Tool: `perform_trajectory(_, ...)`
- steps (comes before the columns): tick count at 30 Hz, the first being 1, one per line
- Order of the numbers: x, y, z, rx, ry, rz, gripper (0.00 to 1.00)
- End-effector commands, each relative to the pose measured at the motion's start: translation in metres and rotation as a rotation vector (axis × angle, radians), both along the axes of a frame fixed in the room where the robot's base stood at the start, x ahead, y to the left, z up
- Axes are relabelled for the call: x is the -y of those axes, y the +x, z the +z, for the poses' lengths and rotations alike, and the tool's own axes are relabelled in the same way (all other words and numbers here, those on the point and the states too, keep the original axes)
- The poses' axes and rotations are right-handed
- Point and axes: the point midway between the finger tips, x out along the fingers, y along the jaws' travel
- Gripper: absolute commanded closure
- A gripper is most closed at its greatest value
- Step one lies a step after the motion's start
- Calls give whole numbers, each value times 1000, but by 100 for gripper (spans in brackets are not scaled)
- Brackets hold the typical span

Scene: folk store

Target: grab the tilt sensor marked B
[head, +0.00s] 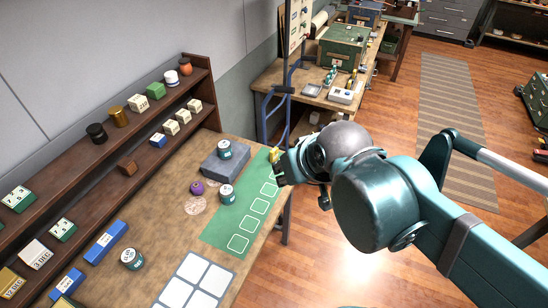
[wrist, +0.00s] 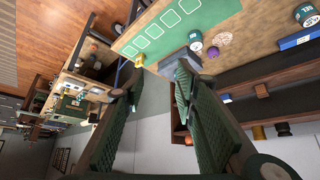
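Several white jars with teal labels could be the tilt sensors. In the head view one jar (head: 224,149) stands on a grey block (head: 226,165), one jar (head: 227,196) stands by the green mat's left edge, and one jar (head: 132,259) stands at the front left. Their letters are too small to read, so I cannot tell which is B. My gripper (head: 278,170) is above the mat's far right corner, apart from the jars. In the wrist view its fingers (wrist: 160,75) are spread with nothing held between them. A jar (wrist: 305,14) also shows there.
A small yellow object (head: 274,156) is close to my gripper. A purple ball (head: 197,187) lies beside the jars. The green mat (head: 213,238) has outlined squares. A white-panelled tray (head: 193,280) is in front. Loaded shelves (head: 127,168) line the left wall.

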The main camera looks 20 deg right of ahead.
Motion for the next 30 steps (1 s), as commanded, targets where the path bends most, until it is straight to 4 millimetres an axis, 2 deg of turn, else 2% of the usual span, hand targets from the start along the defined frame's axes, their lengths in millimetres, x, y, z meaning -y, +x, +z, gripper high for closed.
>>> perform_trajectory(5, 1, 4, 0, -5, -17, 19, 71)
perform_trajectory(11, 3, 19, 1, -21, -76, 86, 71)
perform_trajectory(30, 19, 101, -11, -127, -379, 461, 71)
